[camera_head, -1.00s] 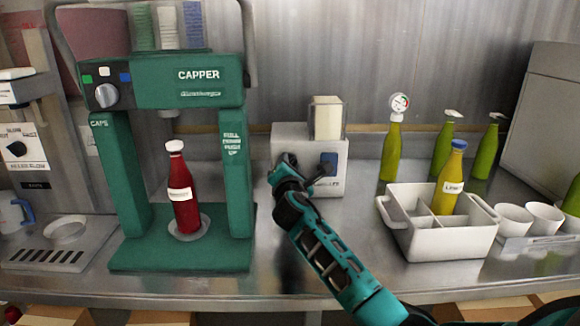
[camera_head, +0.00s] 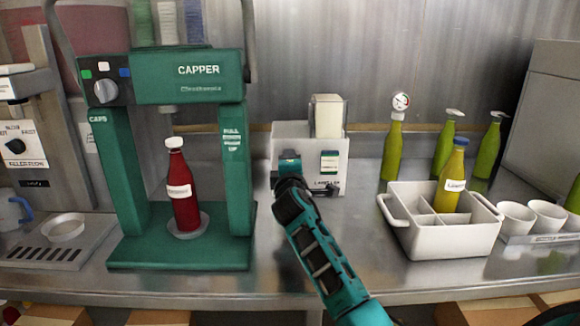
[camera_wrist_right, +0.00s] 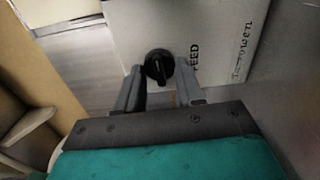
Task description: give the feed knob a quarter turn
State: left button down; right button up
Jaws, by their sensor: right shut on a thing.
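The feed knob (camera_wrist_right: 157,66) is a round black knob on the pale front of a box, beside the word FEED. In the right wrist view, my right gripper (camera_wrist_right: 159,78) has one finger on each side of it and is shut on it. In the head view, the right gripper (camera_head: 289,166) is at the front of the grey labeller box (camera_head: 283,139) and hides the knob there. The knob's pointer direction is too small to tell. My left gripper is not in view.
The green capper (camera_head: 190,85) stands to the left, with a red bottle (camera_head: 183,205) upright in it. A white divided crate (camera_head: 440,235) with a yellow bottle (camera_head: 452,180) is to the right. Green bottles (camera_head: 392,152) stand behind it.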

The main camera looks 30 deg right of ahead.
dwell(0.6)
jog(key=o, duration=1)
jog(key=shift+m, duration=0.3)
jog(key=p+v, duration=0.1)
jog(key=v, duration=1.2)
jog(key=shift+d, duration=0.1)
jog(key=shift+s, duration=0.1)
